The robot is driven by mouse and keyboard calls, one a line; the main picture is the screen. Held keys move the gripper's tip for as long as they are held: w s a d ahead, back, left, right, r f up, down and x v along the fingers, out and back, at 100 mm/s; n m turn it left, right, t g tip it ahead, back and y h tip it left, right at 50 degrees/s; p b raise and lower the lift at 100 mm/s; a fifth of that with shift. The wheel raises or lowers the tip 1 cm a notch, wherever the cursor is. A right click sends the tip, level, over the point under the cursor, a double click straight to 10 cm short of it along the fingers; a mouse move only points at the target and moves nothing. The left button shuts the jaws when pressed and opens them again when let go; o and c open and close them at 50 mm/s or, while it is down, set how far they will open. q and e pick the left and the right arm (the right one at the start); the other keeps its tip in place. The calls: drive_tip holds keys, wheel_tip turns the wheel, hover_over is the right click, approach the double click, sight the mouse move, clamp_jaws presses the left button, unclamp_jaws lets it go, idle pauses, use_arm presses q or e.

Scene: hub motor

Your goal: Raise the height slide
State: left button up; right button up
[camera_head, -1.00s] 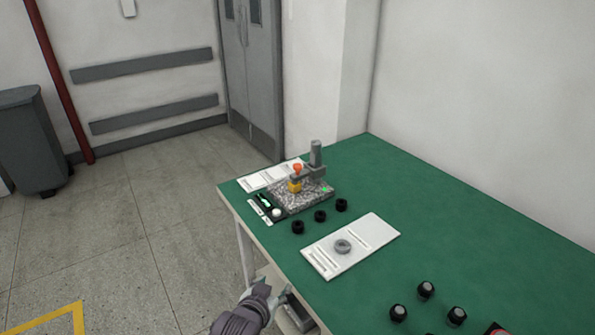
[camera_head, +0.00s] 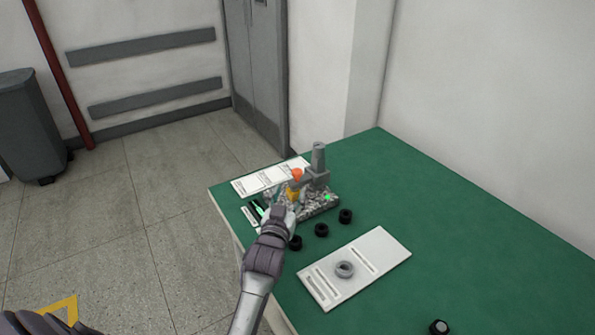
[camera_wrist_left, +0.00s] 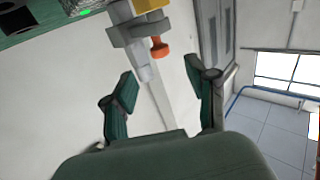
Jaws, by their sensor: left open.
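The measuring stand has a speckled stone base (camera_head: 321,207), an upright grey column (camera_head: 318,158) and a grey height slide (camera_head: 317,178) on that column. An orange knob (camera_head: 297,174) and a yellow block (camera_head: 293,193) are at the slide's outer side. My left gripper (camera_head: 284,206) is in front of the stand, hiding part of its base. In the left wrist view the two fingers (camera_wrist_left: 163,88) are apart with nothing between them. The orange knob (camera_wrist_left: 159,47) and the grey slide (camera_wrist_left: 139,28) show beyond the fingertips. My right gripper is not in view.
Several black rings (camera_head: 321,230) lie in front of the stand. A white tray (camera_head: 382,251) with a grey ring (camera_head: 344,269) is nearer. A white panel (camera_head: 262,182) lies behind the stand. The green table (camera_head: 450,230) is mostly clear at right.

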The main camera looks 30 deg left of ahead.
sight(296, 177)
use_arm(q)
drive_tip(key=x, duration=0.4)
drive_tip(key=shift+w, duration=0.1)
drive_tip(key=x, duration=0.4)
drive_tip(key=shift+w+a+f, duration=0.1)
drive_tip(key=shift+w+f, duration=0.05)
drive_tip(key=shift+w, duration=0.4)
drive_tip(key=shift+w+a, duration=0.15)
drive_tip(key=shift+w, duration=0.15)
drive_tip(key=shift+c, duration=0.3)
drive_tip(key=c, duration=0.3)
clamp_jaws()
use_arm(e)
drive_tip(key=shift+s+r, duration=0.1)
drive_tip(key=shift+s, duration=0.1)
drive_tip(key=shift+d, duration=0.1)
